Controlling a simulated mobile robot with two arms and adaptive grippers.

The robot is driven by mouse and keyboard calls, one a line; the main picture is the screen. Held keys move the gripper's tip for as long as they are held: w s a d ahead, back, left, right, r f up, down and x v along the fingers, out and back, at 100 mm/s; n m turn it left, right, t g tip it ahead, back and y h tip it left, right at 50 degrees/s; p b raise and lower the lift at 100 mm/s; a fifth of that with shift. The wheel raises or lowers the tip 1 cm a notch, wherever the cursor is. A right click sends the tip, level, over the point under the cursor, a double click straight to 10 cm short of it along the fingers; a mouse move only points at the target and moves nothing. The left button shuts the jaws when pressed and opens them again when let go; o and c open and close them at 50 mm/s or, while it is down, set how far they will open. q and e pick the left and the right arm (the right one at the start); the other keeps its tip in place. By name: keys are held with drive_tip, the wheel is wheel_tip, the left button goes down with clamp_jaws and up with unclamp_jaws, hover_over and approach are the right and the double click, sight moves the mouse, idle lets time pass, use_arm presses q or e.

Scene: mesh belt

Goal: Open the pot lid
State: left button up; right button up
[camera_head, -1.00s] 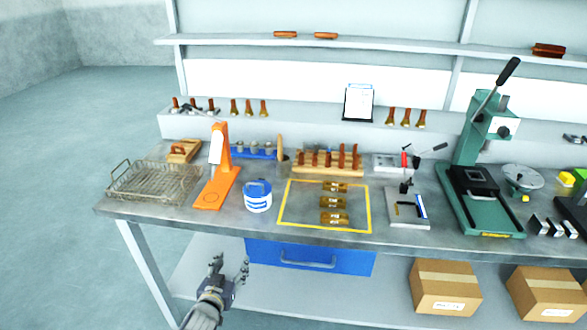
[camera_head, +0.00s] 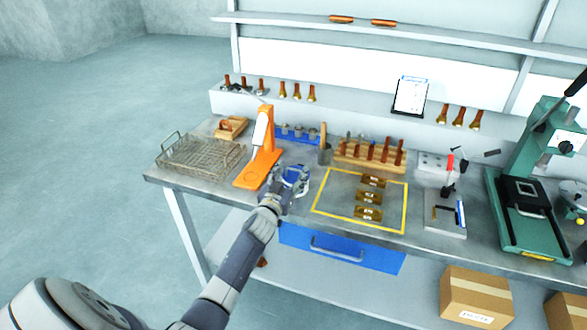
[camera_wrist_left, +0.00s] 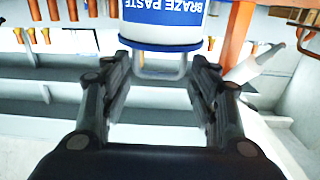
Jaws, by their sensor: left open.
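The pot is a white tub marked BRAZE PASTE with a blue lid. In the head view the pot (camera_head: 303,181) is on the bench just right of the orange stand, mostly hidden by my left gripper (camera_head: 287,178). In the left wrist view the pot (camera_wrist_left: 165,14) appears upside down at the top, with its blue lid (camera_wrist_left: 160,44) seated on it. My left gripper (camera_wrist_left: 162,68) is open, its fingers spread on either side below the lid in that picture. Contact with the lid cannot be told. My right gripper is not in view.
An orange stand (camera_head: 260,160) is close left of the pot, with a wire basket (camera_head: 200,165) beyond it. A yellow-framed area (camera_head: 335,212) holding brass pieces lies to the right. A wooden rack (camera_head: 370,160) stands behind it.

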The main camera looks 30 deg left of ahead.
use_arm(q)
drive_tip(key=shift+x, duration=0.95)
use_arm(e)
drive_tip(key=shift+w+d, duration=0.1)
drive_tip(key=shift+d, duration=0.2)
use_arm(q)
drive_tip(key=shift+c, duration=0.6)
